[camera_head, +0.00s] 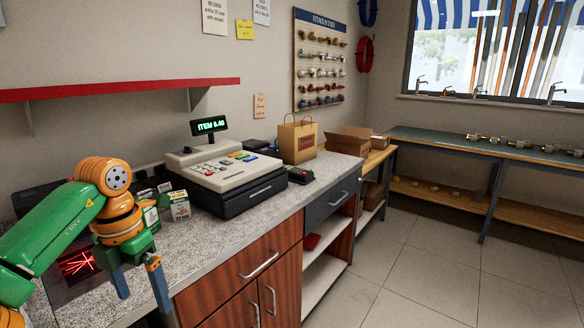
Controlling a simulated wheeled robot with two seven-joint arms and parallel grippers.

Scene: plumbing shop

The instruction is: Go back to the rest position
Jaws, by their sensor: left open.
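My left gripper (142,287) is at the lower left, at the end of my green and orange arm. Its two blue-tipped fingers point down and stand apart, with nothing seen between them. It hangs over the front edge of the grey speckled counter (232,232), left of the cash register. My right gripper is not in view.
A cash register (222,180) with a lit display (209,126) stands on the counter. Small boxes (176,205) stand close behind the gripper. A card terminal (300,175), a paper bag (297,140) and an open carton (347,141) are farther right. The tiled floor (430,270) is clear.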

